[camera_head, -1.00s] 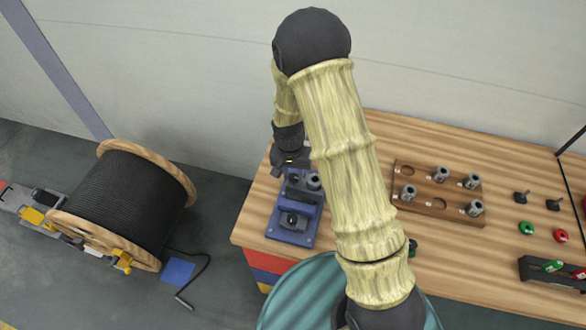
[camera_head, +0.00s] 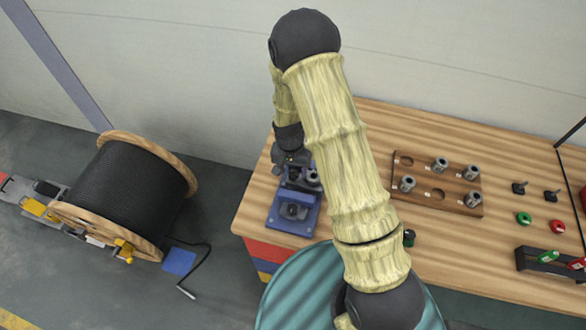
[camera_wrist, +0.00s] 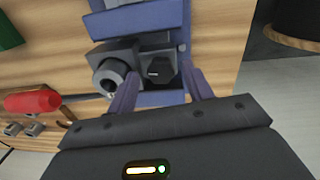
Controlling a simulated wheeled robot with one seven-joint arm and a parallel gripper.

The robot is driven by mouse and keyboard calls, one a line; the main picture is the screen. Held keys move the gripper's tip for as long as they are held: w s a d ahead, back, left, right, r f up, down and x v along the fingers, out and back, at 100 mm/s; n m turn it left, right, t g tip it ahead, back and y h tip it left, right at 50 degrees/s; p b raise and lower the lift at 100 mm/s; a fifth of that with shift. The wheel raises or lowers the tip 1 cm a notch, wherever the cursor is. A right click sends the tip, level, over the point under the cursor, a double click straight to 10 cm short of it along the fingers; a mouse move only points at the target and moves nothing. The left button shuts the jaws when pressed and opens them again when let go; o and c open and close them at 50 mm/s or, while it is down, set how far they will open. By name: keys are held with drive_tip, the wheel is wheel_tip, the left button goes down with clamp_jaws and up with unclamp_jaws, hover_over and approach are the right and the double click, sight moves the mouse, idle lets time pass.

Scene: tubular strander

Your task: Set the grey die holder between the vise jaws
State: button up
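The blue vise (camera_head: 292,220) stands at the bench's left end, partly hidden by my arm in the head view. It fills the upper middle of the wrist view (camera_wrist: 140,18). A grey die holder (camera_wrist: 110,76), a hollow cylinder, is at the vise, left of my fingers in the wrist view; it also shows in the head view (camera_head: 313,177). My gripper (camera_wrist: 161,80) is above the vise with its two purple fingers apart. A dark angular part (camera_wrist: 160,72) shows between the fingertips; I cannot tell whether it is a vise part. The jaw gap is not clearly visible.
A wooden rack (camera_head: 420,193) holds several grey holders and has two empty holes. Green and red items (camera_head: 557,227) lie farther right. In the wrist view a red-handled tool (camera_wrist: 32,101) is at left. A cable drum (camera_head: 130,195) stands on the floor at left.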

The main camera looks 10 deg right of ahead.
drive_tip(key=shift+r, duration=0.1)
wheel_tip(320, 180, up, 12)
drive_tip(key=b, duration=0.3)
drive_tip(key=shift+a, duration=0.35)
idle(0.5)
drive_tip(key=s+d+r+n+t, duration=0.1)
drive_tip(key=s+d+r, duration=0.2)
drive_tip(key=s, duration=0.4)
drive_tip(key=s+d+r+n+t, duration=0.1)
drive_tip(key=s+d+r+n, duration=0.1)
drive_tip(key=s+d+r, duration=0.2)
drive_tip(key=s+d, duration=0.2)
drive_tip(key=shift+s+d+n+t+y, duration=0.2)
drive_tip(key=shift+s+n+t+y, duration=0.1)
drive_tip(key=shift+s+t, duration=0.1)
drive_tip(key=shift+w+f, duration=0.1)
